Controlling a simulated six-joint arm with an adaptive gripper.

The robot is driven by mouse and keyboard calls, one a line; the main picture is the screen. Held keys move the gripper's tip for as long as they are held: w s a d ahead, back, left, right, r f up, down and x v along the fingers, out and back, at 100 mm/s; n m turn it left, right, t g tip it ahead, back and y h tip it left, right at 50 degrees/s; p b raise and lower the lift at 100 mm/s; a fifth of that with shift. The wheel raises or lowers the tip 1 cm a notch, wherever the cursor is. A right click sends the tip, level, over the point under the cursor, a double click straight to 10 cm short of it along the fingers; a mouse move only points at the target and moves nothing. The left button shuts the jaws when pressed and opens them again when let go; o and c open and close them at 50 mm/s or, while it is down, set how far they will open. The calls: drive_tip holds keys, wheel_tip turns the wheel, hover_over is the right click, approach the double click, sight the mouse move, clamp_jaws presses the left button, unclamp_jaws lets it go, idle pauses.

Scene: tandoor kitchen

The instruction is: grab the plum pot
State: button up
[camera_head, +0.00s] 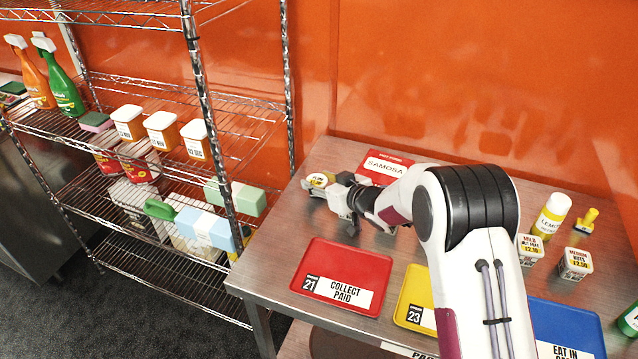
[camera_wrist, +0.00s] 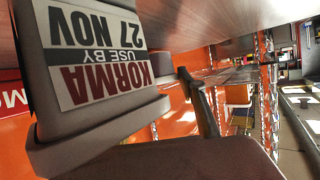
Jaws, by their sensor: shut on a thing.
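A pot with a white KORMA label (camera_wrist: 98,50) fills the left of the wrist view, upside down in the picture, close to the camera. It reads USE BY 27 NOV, and its body looks greyish in shadow, so I cannot tell if it is plum. My gripper (camera_head: 337,198) is low over the far left of the steel table (camera_head: 283,228), left of the samosa sign. It is shut on the KORMA pot, which is mostly hidden by the gripper in the head view. One dark finger (camera_wrist: 200,102) shows right of the pot in the wrist view.
A small yellow-and-white round item (camera_head: 319,180) is right by my gripper. A red tray (camera_head: 317,268), a yellow tray (camera_head: 406,301) and a blue tray (camera_head: 570,318) lie nearer. Pots, a bottle (camera_head: 552,216) and a yellow stamp stand right. A wire rack (camera_head: 190,90) borders the left.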

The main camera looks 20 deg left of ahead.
sight(320, 182)
drive_tip(key=shift+r, duration=4.8)
